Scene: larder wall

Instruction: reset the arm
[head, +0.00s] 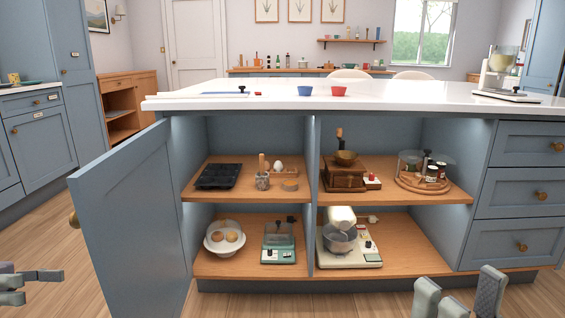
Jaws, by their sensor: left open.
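My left gripper (32,284) shows at the lower left edge of the head view, low over the wood floor. It is open, with nothing visible between its fingers. My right gripper (462,299) shows at the bottom right, in front of the island. Its fingers point up and stand apart, and nothing shows between them. Both grippers are clear of the shelves. The rest of both arms is out of frame.
The blue island cabinet door (125,215) stands open, swung out toward me at left. Drawers (520,204) at right are shut. The floor in front is free.

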